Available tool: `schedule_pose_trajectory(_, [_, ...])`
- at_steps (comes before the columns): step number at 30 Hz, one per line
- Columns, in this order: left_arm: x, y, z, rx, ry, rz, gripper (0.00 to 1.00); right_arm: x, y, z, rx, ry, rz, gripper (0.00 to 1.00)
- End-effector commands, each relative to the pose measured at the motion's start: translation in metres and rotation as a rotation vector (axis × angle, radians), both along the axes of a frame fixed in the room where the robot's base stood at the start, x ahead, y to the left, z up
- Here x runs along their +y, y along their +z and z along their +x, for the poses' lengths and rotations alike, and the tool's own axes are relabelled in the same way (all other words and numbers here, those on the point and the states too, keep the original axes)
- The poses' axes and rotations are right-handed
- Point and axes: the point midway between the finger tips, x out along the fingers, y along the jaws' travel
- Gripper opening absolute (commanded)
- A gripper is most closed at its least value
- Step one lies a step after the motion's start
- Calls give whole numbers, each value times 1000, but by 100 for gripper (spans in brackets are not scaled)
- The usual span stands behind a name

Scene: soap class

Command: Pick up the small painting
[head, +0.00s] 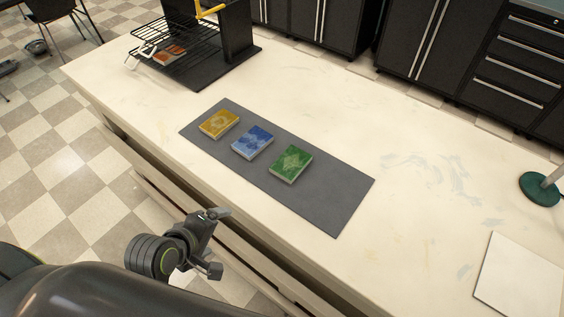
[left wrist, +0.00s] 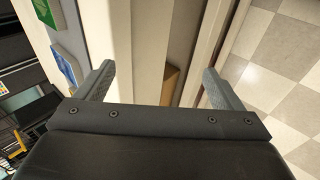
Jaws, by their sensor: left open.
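I cannot tell for sure which thing is the small painting. Three small flat patterned blocks, yellow (head: 219,123), blue (head: 252,142) and green (head: 291,164), lie in a row on a dark grey mat (head: 335,205). A blank white square panel (head: 520,278) lies flat at the table's lower right. My left gripper (head: 219,242) is open and empty, off the table's near edge and apart from the blocks. In the left wrist view its fingers (left wrist: 160,86) are spread, with the green block (left wrist: 42,10) and blue block (left wrist: 62,68) at the left. My right gripper is not seen.
A black rack (head: 175,52) with a yellow handle and an orange-red item (head: 170,54) stands at the table's far left. A green lamp base (head: 541,189) stands at the right. The pale tabletop (head: 400,130) beyond the mat is clear. Dark cabinets (head: 435,50) stand behind.

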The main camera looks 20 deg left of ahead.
Motion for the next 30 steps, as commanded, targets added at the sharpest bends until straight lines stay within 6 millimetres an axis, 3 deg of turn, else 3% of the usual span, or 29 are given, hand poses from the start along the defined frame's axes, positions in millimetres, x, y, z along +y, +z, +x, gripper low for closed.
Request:
schedule_pose_trajectory(9, [-38,37,47,-62,506,-693,89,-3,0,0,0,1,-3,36])
schedule_pose_trajectory(18, [-59,68,75,-6,814,-1245,89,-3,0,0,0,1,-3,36])
schedule_pose_trajectory(26, [-66,75,89,31,893,-1408,89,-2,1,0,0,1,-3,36])
schedule_pose_trajectory(30, [-74,67,109,34,894,-1410,89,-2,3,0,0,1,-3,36])
